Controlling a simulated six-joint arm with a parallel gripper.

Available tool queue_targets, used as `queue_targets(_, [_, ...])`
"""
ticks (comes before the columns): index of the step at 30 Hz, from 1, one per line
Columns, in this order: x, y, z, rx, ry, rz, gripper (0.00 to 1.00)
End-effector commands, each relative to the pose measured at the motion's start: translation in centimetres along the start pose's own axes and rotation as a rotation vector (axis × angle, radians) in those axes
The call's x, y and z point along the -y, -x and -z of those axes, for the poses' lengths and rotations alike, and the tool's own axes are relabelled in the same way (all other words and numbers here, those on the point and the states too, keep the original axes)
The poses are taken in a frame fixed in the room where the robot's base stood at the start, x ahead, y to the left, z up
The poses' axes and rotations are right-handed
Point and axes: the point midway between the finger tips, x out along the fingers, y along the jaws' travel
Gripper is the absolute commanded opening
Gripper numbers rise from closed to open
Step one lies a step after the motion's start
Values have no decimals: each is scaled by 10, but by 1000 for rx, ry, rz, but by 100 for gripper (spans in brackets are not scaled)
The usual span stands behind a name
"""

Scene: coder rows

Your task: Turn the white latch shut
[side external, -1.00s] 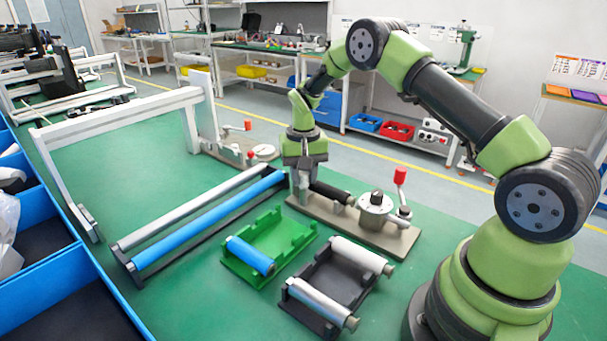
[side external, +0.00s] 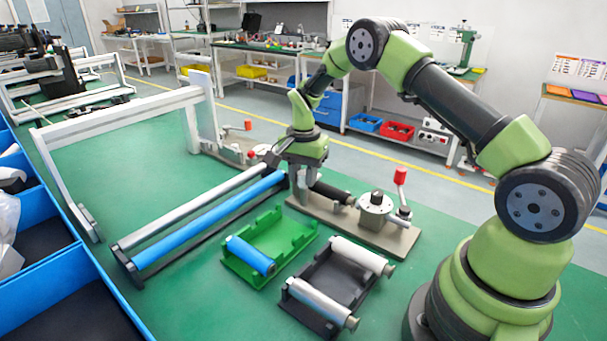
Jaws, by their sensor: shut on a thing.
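My gripper (side external: 291,158) is low at the left end of a beige base plate (side external: 385,236), tilted, with a dark part of it reaching out to the left. It is shut on what appears to be the white latch (side external: 298,183), a small pale upright piece just under it. The gripper hides the latch's upper part, so I cannot tell its exact angle. A dark roller (side external: 331,193) lies on the plate just right of the latch. A round grey hub (side external: 375,202) and a red-knobbed handle (side external: 400,177) stand at the plate's right.
A blue roller (side external: 210,222) and a grey roller (side external: 190,208) lie in a long frame to the left. A green tray (side external: 285,238) and a black tray (side external: 318,275) with rollers stand in front. A second red-knobbed fixture (side external: 232,150) is behind left.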

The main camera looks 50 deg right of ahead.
Motion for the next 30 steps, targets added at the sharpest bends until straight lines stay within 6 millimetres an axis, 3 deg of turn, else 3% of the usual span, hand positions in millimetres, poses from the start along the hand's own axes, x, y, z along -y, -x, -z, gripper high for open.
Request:
queue_targets(14, [0, 1, 1, 0, -16, 2, 5])
queue_targets(15, [0, 1, 1, 0, -16, 2, 38])
queue_targets(17, [0, 1, 1, 0, -15, 2, 52])
queue_targets(26, [0, 2, 0, 0, -13, 1, 54])
queue_targets(30, [1, 16, 1, -1, -14, 4, 54])
